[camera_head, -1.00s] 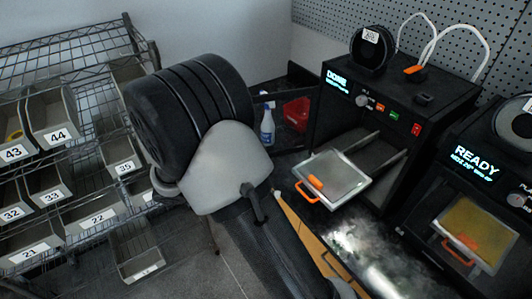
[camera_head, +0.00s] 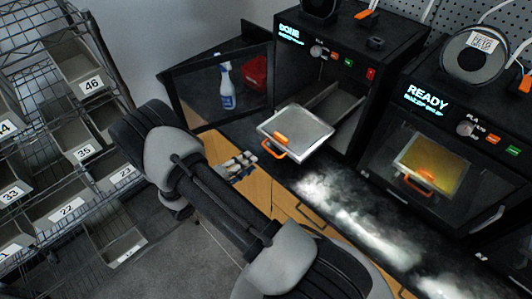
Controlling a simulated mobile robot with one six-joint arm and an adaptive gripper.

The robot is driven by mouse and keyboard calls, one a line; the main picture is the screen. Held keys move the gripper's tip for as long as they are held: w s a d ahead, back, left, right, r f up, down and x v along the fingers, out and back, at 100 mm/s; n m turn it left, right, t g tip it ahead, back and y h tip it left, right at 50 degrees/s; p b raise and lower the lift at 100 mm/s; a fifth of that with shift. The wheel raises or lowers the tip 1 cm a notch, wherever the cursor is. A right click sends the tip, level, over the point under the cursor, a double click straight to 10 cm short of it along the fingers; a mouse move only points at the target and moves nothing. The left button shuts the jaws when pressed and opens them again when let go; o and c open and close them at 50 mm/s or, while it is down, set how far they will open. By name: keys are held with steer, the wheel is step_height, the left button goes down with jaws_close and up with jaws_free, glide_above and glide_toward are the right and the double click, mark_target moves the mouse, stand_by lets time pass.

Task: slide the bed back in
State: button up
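The bed (camera_head: 305,124) is a light grey plate in a frame with an orange handle (camera_head: 274,150) at its front. It sticks out of the left printer (camera_head: 318,62), whose screen reads DONE, over the dark counter. The rails behind it show inside the open chamber. My gripper (camera_head: 238,165) appears to be the small metallic part beyond my arm, left of the handle and in front of the counter edge. It looks apart from the handle. It is small and partly hidden by my arm, so its finger opening is unclear.
The left printer's glass door (camera_head: 192,88) stands open to the left. A spray bottle (camera_head: 227,88) and red bin (camera_head: 256,72) show behind it. A second printer (camera_head: 425,140) reading READY stands right. Shelves with numbered bins (camera_head: 84,68) are at left. Pale glare covers the counter front.

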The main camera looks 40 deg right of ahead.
steer(key=b+x, duration=0.1)
steer(key=x, duration=0.8)
steer(key=shift+d, duration=0.35)
steer(key=shift+f, duration=0.15)
steer(key=shift+c, duration=0.3)
jaws_close()
